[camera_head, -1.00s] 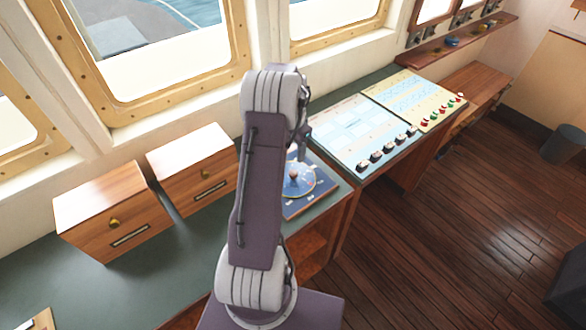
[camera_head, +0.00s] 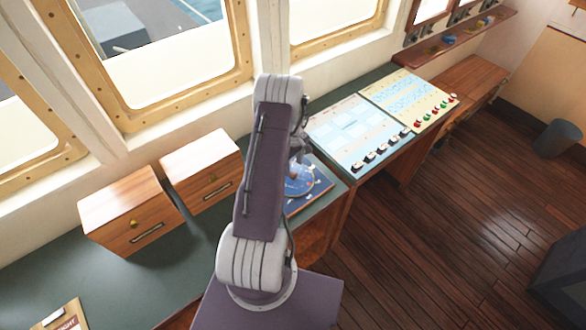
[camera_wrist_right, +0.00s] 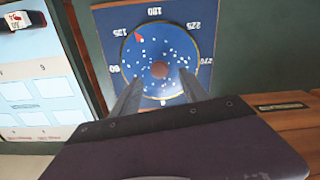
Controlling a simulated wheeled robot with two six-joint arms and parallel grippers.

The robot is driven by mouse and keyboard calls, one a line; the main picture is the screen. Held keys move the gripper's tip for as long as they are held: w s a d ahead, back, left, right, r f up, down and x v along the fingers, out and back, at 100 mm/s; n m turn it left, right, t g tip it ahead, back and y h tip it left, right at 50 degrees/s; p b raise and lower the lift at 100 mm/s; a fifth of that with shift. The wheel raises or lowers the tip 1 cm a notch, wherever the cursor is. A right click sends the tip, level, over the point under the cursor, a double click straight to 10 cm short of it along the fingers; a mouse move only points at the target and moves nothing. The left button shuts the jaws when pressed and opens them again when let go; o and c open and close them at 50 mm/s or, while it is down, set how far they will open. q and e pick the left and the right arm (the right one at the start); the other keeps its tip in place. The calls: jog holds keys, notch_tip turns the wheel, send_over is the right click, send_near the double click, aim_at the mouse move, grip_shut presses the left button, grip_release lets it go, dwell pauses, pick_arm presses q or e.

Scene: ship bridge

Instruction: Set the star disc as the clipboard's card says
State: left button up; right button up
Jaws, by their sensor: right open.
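The star disc (camera_wrist_right: 148,86) is a round blue dial with white dots, a pale rim and a reddish-brown centre knob (camera_wrist_right: 160,70). It sits on a dark blue board (camera_wrist_right: 105,20) with degree numbers around it. A red mark (camera_wrist_right: 139,38) on the disc lies between the upper-left number and 180. In the head view the disc (camera_head: 298,186) is partly hidden by my right arm. My right gripper (camera_wrist_right: 160,78) is open, its fingers on either side of the knob, with nothing held. Contact cannot be told. The clipboard (camera_head: 72,312) is cut off at the lower left; its card is unreadable. My left gripper is out of view.
Two wooden drawer boxes (camera_head: 130,210) (camera_head: 200,168) stand on the green desk left of my arm. A chart panel with black switches (camera_head: 355,135) and a panel with coloured buttons (camera_head: 410,95) lie to the right. Windows line the back.

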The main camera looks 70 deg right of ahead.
aim_at(293, 173)
notch_tip(293, 173, down, 5)
jog(key=shift+d+r+p, duration=0.1)
jog(key=shift+p, duration=0.5)
grip_shut()
dwell(1.0)
